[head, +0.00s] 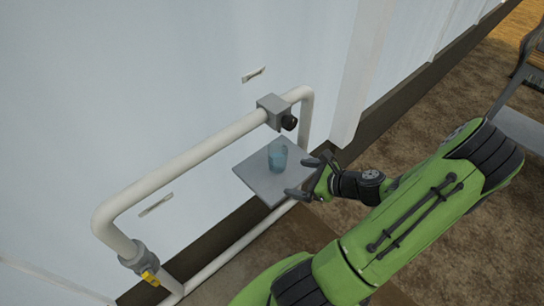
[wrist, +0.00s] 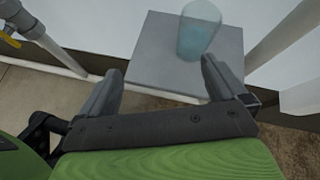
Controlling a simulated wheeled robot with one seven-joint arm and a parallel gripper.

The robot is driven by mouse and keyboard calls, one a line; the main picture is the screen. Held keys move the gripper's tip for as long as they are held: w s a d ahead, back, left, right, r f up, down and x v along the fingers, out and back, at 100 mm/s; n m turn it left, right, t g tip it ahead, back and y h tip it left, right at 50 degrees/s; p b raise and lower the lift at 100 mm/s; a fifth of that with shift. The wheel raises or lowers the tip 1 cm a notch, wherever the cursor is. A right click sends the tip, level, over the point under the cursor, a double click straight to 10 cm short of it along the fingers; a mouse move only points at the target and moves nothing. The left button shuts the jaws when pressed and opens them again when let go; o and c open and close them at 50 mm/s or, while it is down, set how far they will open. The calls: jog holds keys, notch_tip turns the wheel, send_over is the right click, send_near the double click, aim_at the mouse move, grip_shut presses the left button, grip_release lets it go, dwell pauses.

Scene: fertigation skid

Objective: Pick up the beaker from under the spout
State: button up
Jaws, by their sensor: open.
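A translucent blue beaker (head: 278,155) stands upright on a small grey shelf (head: 262,183), below a dark spout (head: 289,122) on a grey block. In the wrist view the beaker (wrist: 199,30) is at the top, beyond the right fingertip, on the bare grey shelf (wrist: 155,60). My gripper (head: 302,177) is open and empty at the right edge of the shelf, a short way from the beaker. In the wrist view my gripper (wrist: 160,75) has its fingers wide apart, with the beaker ahead of the tips and toward the right finger.
A white pipe (head: 190,157) runs along the pale wall (head: 110,70) and bends down at both ends. A valve with a yellow handle (head: 150,278) is at lower left, also in the wrist view (wrist: 14,42). Open brown ground (head: 430,125) lies at right.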

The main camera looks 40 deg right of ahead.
aim_at(278, 160)
jog(key=d+f+m+t+h, duration=0.1)
jog(key=d+m+t+h, duration=0.1)
jog(key=d+m, duration=0.2)
jog(key=shift+m, duration=0.3)
jog(key=b+x, duration=0.2)
jog(key=x, duration=0.3)
jog(key=b+x, duration=0.1)
jog(key=x, duration=0.4)
jog(key=b+x, duration=0.2)
jog(key=x, duration=0.3)
jog(key=shift+s+d+f+b, duration=0.1)
jog(key=shift+f+b, duration=0.2)
jog(key=shift+f, duration=0.05)
jog(key=shift+r, duration=0.1)
